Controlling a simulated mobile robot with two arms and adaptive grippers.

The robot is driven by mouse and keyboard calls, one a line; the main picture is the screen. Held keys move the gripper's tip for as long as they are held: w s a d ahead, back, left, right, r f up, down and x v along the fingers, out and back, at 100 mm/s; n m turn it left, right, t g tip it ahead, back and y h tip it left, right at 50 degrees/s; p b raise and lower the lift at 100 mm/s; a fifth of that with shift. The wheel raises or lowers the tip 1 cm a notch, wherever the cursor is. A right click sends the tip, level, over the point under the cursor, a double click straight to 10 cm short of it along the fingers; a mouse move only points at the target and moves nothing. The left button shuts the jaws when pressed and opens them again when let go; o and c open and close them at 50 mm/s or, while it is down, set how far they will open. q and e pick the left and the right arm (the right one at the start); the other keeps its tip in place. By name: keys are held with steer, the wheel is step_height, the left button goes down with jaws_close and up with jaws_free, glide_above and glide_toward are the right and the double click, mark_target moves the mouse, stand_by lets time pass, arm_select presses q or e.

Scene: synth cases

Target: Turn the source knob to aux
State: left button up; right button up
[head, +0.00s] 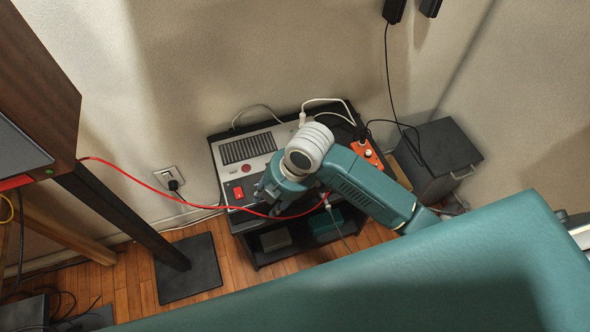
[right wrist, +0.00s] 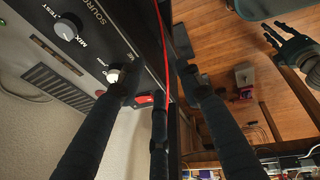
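One finger overlaps a small white round control (right wrist: 113,75), and contact cannot be judged. In the head view my right gripper (head: 275,190) is over the device (head: 247,150), and my arm hides its right part. My left gripper (right wrist: 280,45) appears open, away from the panel.
A red cable (head: 130,175) runs across the device front and close to my right fingers. A red switch (head: 238,192) is on the panel. An orange unit (head: 366,152) stands right of my arm, a grey cabinet (head: 437,158) further right. Wooden floor (head: 130,290) shows at left.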

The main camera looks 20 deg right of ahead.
steer(key=w+r+n, duration=0.1)
steer(key=w+d+r+n, duration=0.1)
steer(key=n, duration=0.1)
steer(key=w+r+n+h, duration=0.1)
steer(key=shift+w+d+n+g, duration=0.1)
steer(key=shift+d+n+g, duration=0.2)
steer(key=shift+d+n, duration=0.1)
steer(key=w+d+r+n+g+h, duration=0.1)
steer(key=w+d+r+n+h, duration=0.1)
steer(key=w+d+r+n, duration=0.35)
steer(key=shift+n, duration=0.55)
steer(key=f, duration=0.3)
steer(key=d+f, duration=0.1)
steer(key=f, duration=0.2)
steer(key=s+f, duration=0.1)
steer(key=f, duration=0.3)
steer(key=shift+s+d, duration=0.1)
steer(key=shift+d, duration=0.2)
steer(key=shift+c, duration=0.3)
jaws_close()
